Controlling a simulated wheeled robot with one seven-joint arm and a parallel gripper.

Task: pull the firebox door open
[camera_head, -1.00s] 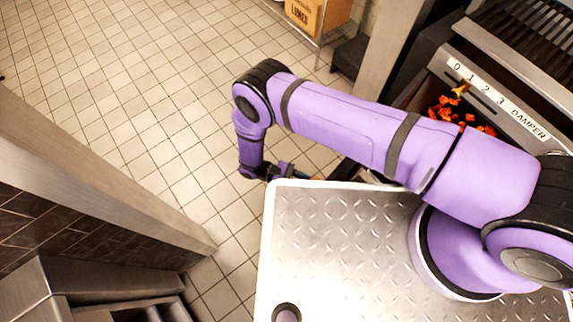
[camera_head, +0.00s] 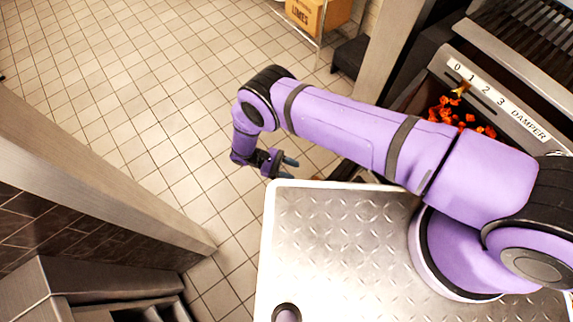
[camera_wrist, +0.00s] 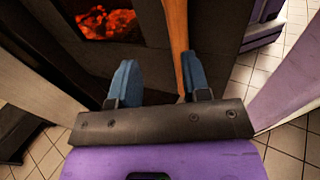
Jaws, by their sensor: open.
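My gripper (camera_head: 285,162) is at the end of my bent arm, just beyond the tray's upper-left corner, with its blue fingers apart. In the wrist view my gripper (camera_wrist: 158,65) is open. A long wooden bar (camera_wrist: 175,22), which looks like the door handle, runs down beside the right finger's inner side; whether they touch is unclear. Nothing is visibly gripped. Glowing embers show through the firebox opening (camera_wrist: 105,22) at the upper left. The head view also shows the embers (camera_head: 460,112) below the damper scale. My arm hides most of the door, so its angle is unclear.
The damper panel (camera_head: 497,98) is numbered 0 to 3. A dark box (camera_head: 349,54) and a shelf with a cardboard box (camera_head: 320,14) stand at the back. A steel counter (camera_head: 95,285) is at lower left. The tiled floor (camera_head: 150,90) is clear at left.

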